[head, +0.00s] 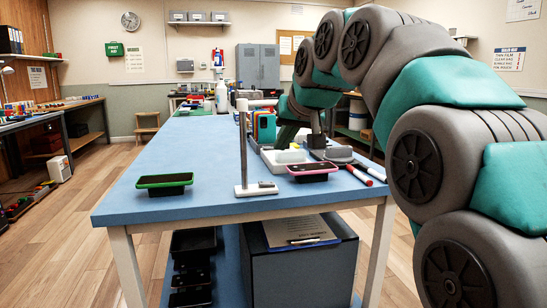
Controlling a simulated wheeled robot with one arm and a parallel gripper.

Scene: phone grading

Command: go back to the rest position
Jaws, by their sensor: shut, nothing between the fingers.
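My arm arches in from the right side of the head view and bends down over the right part of the blue table (190,160). My gripper (316,141) is at its lower end, small and dark, above the table among the things on the right. It is shut with nothing held. Its fingertips are hard to make out against the dark and white things near them.
A green-framed phone (164,181) and a pink-framed phone (312,170) rest on dark stands near the front edge. Markers (358,175) lie at the right edge. The table's left middle is clear.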

